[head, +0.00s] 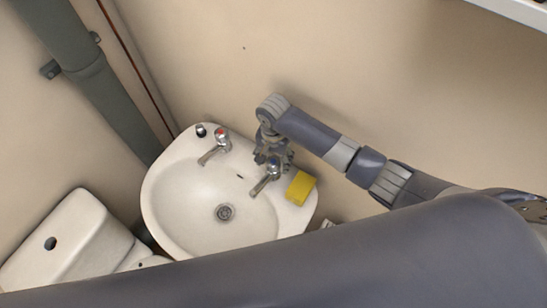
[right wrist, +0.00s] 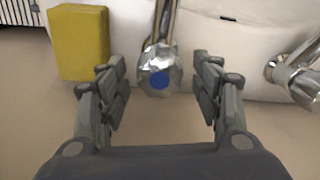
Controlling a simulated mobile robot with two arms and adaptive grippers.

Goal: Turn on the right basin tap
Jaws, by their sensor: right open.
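The right basin tap (head: 267,177) stands on the back rim of the white basin (head: 163,205), with a chrome spout pointing to the front left and a blue-marked handle. In the right wrist view the tap's handle with its blue cap (right wrist: 160,78) lies between the two open fingers, with a gap on each side. My right gripper (head: 273,158) is open at the right tap, coming from the wall side, and partly hides it. The left tap (head: 217,144), with a red mark, stands to the left; it also shows in the right wrist view (right wrist: 295,75). My left gripper is not in view.
A yellow sponge or block (head: 300,187) lies on the rim just right of the right tap, close to my gripper. A small dark-topped item (head: 201,130) stands left of the left tap. The wall is close behind; a toilet cistern (head: 70,240) is at lower left.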

